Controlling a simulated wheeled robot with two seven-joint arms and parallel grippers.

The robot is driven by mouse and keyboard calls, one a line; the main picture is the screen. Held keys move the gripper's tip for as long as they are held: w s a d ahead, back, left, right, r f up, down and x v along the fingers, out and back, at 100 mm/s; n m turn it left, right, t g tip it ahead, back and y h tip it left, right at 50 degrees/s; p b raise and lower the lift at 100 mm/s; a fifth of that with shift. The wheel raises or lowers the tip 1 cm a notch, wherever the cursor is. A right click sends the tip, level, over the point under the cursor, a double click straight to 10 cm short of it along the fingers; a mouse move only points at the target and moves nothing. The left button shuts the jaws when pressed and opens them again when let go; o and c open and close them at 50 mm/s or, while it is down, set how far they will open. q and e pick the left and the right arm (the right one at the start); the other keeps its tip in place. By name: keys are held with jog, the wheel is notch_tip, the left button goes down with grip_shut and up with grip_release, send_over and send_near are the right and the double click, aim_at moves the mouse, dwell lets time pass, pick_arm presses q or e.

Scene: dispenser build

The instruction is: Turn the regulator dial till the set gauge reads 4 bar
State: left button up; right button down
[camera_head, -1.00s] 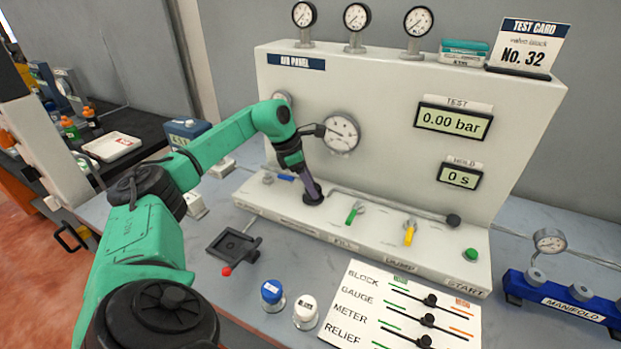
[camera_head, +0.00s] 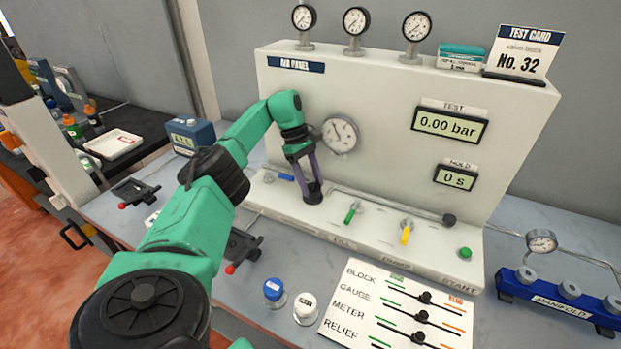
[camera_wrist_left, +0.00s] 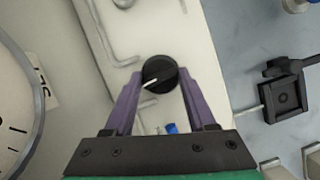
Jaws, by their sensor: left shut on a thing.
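The regulator dial is a black round knob (camera_head: 312,197) on the ledge of the white air panel. In the left wrist view the knob (camera_wrist_left: 160,74) sits between two purple fingertips, its white pointer line aimed left and slightly down. My left gripper (camera_head: 308,184) points down at the dial and is shut on it; it also shows in the left wrist view (camera_wrist_left: 159,88). A large round gauge (camera_head: 341,135) is on the panel face just right of the wrist; its reading is too small to tell. Part of a gauge (camera_wrist_left: 12,110) shows at the left wrist view's left edge. My right gripper is out of view.
Green (camera_head: 351,215) and yellow (camera_head: 406,234) valve handles and a green button (camera_head: 465,253) stand right of the dial. The test display (camera_head: 449,125) reads 0.00 bar. A blue-capped item (camera_head: 274,290) and a slider board (camera_head: 400,308) lie in front.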

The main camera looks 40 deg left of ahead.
pick_arm(q)
jog(key=shift+w+m, duration=0.1)
jog(key=shift+m, duration=0.4)
jog(key=shift+g, duration=0.3)
jog(key=o, duration=1.4)
jog(key=shift+c, duration=0.2)
